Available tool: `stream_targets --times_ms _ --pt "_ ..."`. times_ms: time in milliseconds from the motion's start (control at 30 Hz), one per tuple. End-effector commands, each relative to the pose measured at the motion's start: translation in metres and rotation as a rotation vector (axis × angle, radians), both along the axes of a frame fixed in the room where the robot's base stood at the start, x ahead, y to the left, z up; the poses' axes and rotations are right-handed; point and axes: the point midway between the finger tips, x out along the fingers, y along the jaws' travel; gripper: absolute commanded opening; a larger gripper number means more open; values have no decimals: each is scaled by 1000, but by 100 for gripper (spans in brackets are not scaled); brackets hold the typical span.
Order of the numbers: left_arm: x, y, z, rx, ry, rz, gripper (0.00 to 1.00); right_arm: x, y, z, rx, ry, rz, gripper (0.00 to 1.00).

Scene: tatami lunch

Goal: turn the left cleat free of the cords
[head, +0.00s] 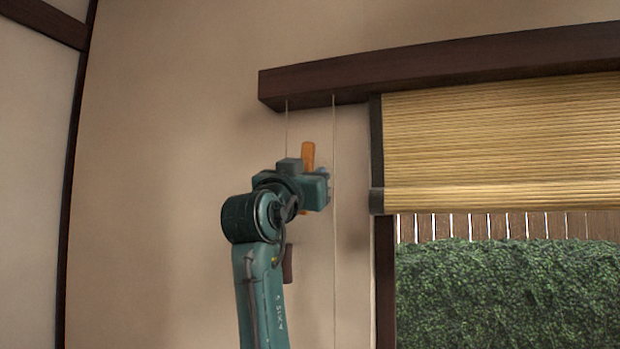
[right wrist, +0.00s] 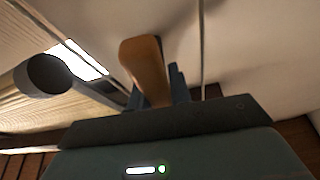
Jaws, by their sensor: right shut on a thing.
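The orange-brown cleat (head: 308,156) stands near upright by the wall in the head view, its top end above my right gripper (head: 318,186). A small bit of orange also shows below the gripper. In the right wrist view the cleat (right wrist: 146,66) sits between the dark fingers of my right gripper (right wrist: 157,93), which is shut on it. One thin cord (head: 287,125) hangs left of the cleat and goes behind my arm. Another cord (head: 334,240) hangs straight down to the right. I see no cord wrapped on the cleat's visible end; its middle is hidden. My left gripper is out of view.
A dark wooden beam (head: 440,66) runs above, with a rolled bamboo blind (head: 500,140) at right over a window. A dark reddish-brown piece (head: 288,263) shows beside my forearm, partly hidden. The wall (head: 160,180) at left is bare.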

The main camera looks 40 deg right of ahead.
Motion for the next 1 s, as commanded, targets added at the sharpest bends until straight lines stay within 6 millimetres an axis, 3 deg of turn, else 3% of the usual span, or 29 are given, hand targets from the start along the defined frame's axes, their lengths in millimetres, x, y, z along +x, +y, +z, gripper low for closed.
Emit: stream_targets --times_ms 300,800,833,1000 --pt "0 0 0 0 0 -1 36 1 0 -1 -44 95 0 0" --pt "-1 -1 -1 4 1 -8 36 1 0 -1 -52 111 -2 0" --pt "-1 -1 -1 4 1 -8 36 1 0 -1 -52 111 -2 22" --pt "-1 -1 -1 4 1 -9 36 1 0 -1 -52 110 -1 36"
